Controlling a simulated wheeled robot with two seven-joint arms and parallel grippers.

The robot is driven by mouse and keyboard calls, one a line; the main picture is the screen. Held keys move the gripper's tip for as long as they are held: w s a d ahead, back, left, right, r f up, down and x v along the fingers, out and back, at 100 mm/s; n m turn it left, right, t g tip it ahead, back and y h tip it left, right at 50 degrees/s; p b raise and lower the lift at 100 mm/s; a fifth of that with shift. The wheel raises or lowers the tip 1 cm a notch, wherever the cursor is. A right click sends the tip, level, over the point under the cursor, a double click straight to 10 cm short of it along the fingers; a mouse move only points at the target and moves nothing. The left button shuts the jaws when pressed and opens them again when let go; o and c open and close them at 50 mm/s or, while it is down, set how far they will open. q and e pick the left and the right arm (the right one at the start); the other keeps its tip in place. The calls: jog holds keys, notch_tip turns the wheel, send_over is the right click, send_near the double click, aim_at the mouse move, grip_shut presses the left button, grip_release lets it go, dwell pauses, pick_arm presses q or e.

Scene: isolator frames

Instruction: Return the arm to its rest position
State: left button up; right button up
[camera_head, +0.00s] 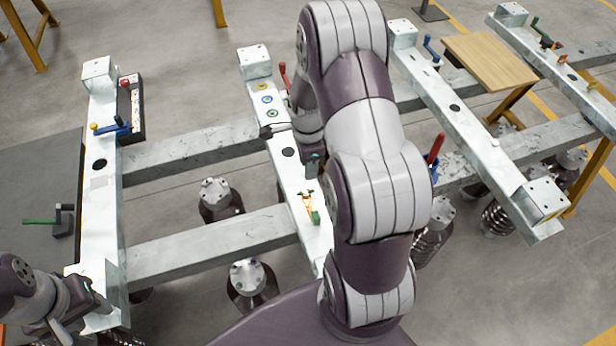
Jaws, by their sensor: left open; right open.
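My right arm (365,130) rises from the bottom centre, bends at the top and comes back down over the middle beam. Its gripper (288,130) is small and partly hidden by the arm; it is open above the middle white beam (284,178), with nothing seen in it. I cannot tell whether it touches the beam. My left gripper (88,300) is at the bottom left, by the near end of the left white beam (100,205). It is open, and no object shows in it.
Grey crossbars (205,240) join the white beams of the frame. Red-handled (436,148) and blue-handled (431,46) clamps stand up from it. A wooden board (490,60) lies at the upper right. A green-handled tool (52,221) lies on the dark surface at left.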

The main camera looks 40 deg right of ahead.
jog(key=shift+r, duration=0.9)
